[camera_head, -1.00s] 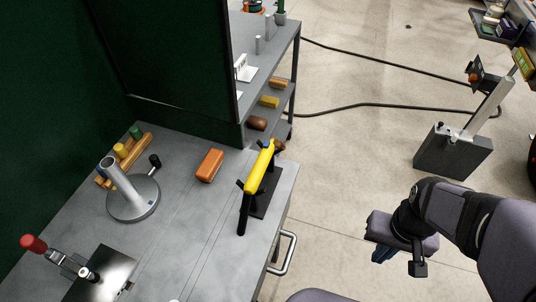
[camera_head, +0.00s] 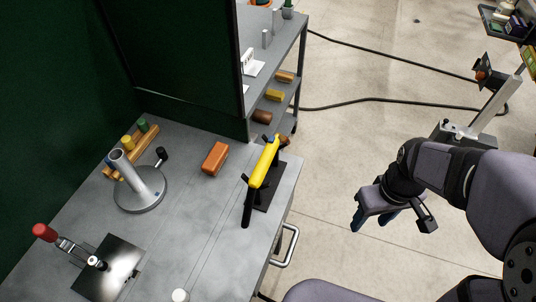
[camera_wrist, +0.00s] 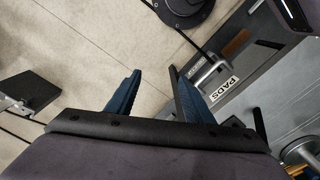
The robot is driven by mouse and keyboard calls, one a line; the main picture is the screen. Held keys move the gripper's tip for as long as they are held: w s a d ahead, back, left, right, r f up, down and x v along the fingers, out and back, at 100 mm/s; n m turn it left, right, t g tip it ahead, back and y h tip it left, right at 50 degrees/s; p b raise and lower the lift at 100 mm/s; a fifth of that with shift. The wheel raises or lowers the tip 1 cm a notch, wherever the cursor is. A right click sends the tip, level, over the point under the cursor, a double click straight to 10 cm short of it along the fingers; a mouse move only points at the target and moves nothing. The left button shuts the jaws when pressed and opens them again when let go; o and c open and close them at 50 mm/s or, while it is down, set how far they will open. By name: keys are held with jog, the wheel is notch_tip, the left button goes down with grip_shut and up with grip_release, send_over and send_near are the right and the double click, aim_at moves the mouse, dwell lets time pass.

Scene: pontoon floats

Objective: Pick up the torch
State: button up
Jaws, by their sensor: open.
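A long yellow tool with black ends (camera_head: 264,163), which looks like the torch, rests tilted on a black stand (camera_head: 268,197) near the right edge of the grey workbench (camera_head: 205,250). My gripper (camera_head: 373,220) is open and empty. It is over the floor to the right of the bench, well apart from the yellow tool. In the wrist view its two blue fingers (camera_wrist: 155,78) are spread with only floor between them. I cannot make out the yellow tool in the wrist view.
An orange-brown block (camera_head: 215,158), a grey tube on a round base (camera_head: 140,187) and a red-knobbed clamp (camera_head: 68,246) stand on the bench. A dark green panel (camera_head: 180,50) rises behind. A drawer labelled PADS (camera_wrist: 228,82) faces my gripper. Cables (camera_head: 390,103) cross the floor.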

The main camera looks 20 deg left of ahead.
jog(key=w+a+r+n+p, duration=0.2)
jog(key=w+a+r+n, duration=0.3)
jog(key=a+n, duration=0.4)
jog(key=n+y+p, duration=0.1)
jog(key=n+p, duration=0.3)
jog(key=n, duration=1)
send_near(267, 153)
jog(key=d+f, duration=0.4)
jog(key=f, duration=0.1)
jog(key=a+n, duration=0.1)
jog(key=a, duration=0.1)
jog(key=a+n, duration=0.2)
jog(key=shift+f+n, duration=0.3)
jog(key=shift+f, duration=0.1)
jog(key=shift+a+f+n+h+b, duration=0.2)
jog(key=shift+f+n+h+b, duration=0.1)
jog(key=shift+f+n, duration=0.3)
jog(key=shift+a+f+n+h+b, duration=0.2)
jog(key=shift+f+n+b, duration=0.05)
jog(key=shift+f+n, duration=0.5)
jog(key=shift+n, duration=0.25)
jog(key=shift+f, duration=0.1)
